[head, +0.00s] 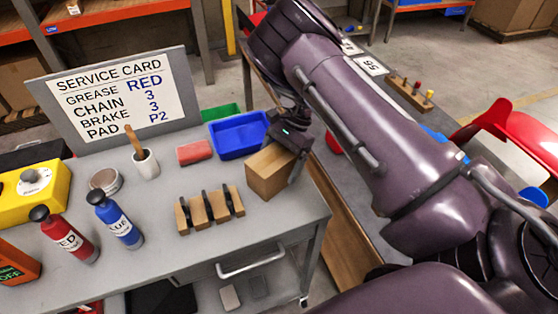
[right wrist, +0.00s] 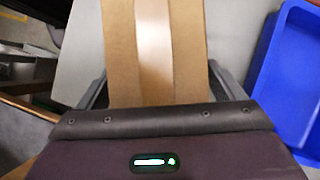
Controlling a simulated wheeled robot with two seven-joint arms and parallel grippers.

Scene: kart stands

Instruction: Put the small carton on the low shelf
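The small carton (head: 268,172), a tan box with a lighter tape stripe, is at the right end of the grey cart top. It also shows in the right wrist view (right wrist: 154,50). My right gripper (head: 291,150) comes down over it from the right. In the right wrist view its fingers lie against both sides of the carton. I cannot tell whether the carton's base touches the cart top. The low shelf (head: 284,277) shows partly under the cart, below the drawer handle. My left gripper is not in view.
A blue bin (head: 238,135) stands just behind the carton; a wooden rack with dark pads (head: 209,209) is to its left. Bottles, a cup and a service card (head: 122,98) fill the left. Small grey items (head: 229,297) lie on the low shelf.

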